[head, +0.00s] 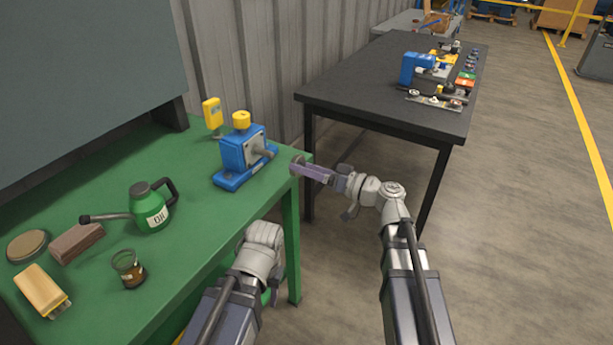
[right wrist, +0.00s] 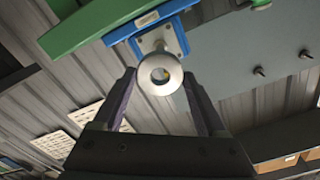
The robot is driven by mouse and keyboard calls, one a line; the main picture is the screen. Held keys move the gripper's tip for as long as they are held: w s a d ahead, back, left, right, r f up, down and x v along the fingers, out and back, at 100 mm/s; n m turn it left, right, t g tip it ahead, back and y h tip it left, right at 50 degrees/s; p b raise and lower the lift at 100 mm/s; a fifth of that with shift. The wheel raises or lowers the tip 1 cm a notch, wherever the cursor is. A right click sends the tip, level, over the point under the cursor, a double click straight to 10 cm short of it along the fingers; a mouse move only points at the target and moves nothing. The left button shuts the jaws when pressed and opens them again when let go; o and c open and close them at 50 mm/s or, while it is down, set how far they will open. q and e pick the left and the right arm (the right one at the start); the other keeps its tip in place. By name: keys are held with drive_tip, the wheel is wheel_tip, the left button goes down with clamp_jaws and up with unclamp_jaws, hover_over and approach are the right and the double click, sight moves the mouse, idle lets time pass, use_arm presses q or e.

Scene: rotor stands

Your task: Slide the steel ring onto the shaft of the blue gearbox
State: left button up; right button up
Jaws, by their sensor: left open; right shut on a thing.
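The blue gearbox (head: 243,153) stands on the green bench near its right end, with a yellow cap on top. Its grey shaft (head: 266,152) points right, toward my right gripper (head: 300,168). That gripper is shut on the steel ring (right wrist: 160,73), which sits between its fingertips in the right wrist view. The ring is apart from the shaft in the head view. In the right wrist view the gearbox (right wrist: 150,36) is behind the ring, and the ring covers part of the shaft. My left gripper (head: 263,238) is low beside the bench's front edge; its fingers are hard to make out.
An oil can (head: 152,208), a glass jar (head: 128,268), a brown block (head: 77,243), a round tin and a yellow box lie left on the bench. A yellow tag stands behind the gearbox. A black table (head: 370,85) with parts stands beyond.

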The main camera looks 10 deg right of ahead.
drive_tip(key=shift+x, duration=2.55)
drive_tip(key=shift+w+a, duration=0.1)
drive_tip(key=shift+w+a, duration=0.2)
drive_tip(key=shift+a, duration=0.1)
drive_tip(key=shift+w+a, duration=0.15)
drive_tip(key=shift+a, duration=0.05)
drive_tip(key=shift+w+a, duration=0.2)
drive_tip(key=shift+a, duration=0.05)
drive_tip(key=shift+w+a, duration=0.15)
drive_tip(key=shift+a, duration=0.1)
drive_tip(key=shift+w+a, duration=0.2)
drive_tip(key=shift+a, duration=0.05)
drive_tip(key=shift+w+a, duration=0.2)
drive_tip(key=shift+a, duration=0.1)
drive_tip(key=shift+w+a, duration=0.25)
drive_tip(key=shift+a, duration=0.05)
